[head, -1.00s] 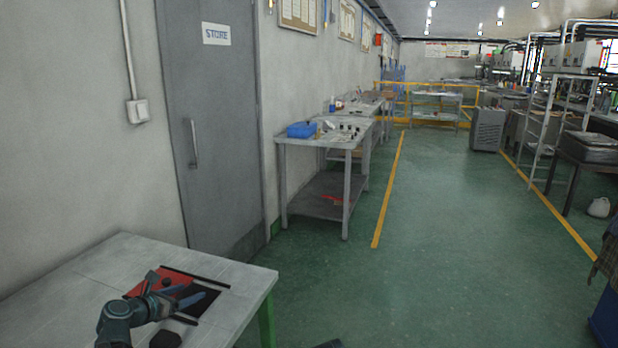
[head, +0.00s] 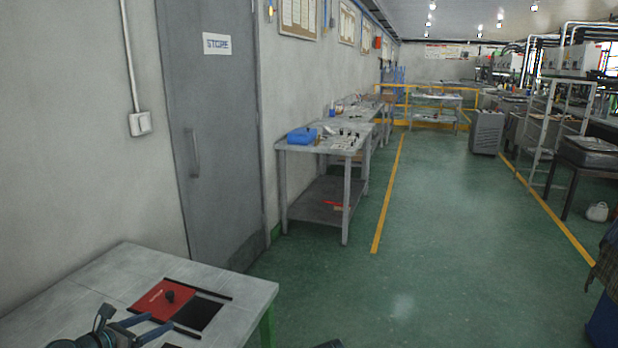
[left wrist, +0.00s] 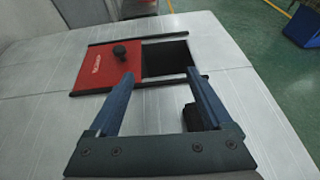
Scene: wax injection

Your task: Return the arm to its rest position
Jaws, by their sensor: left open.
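My left gripper (head: 137,326) is at the lower left of the head view, over the near part of the grey table (head: 245,284). Its two blue fingers are apart and nothing is between them; they also show in the left wrist view (left wrist: 165,82). Beyond the fingertips lies a red sliding cover (head: 155,297) with a black knob (head: 170,296). The cover also shows in the left wrist view (left wrist: 95,68), beside a dark opening (left wrist: 170,58) between black rails. My left gripper is apart from the knob.
A small black block (left wrist: 192,118) is on the table by the right finger in the wrist view. A grey door (head: 215,150) and wall stand behind the table.

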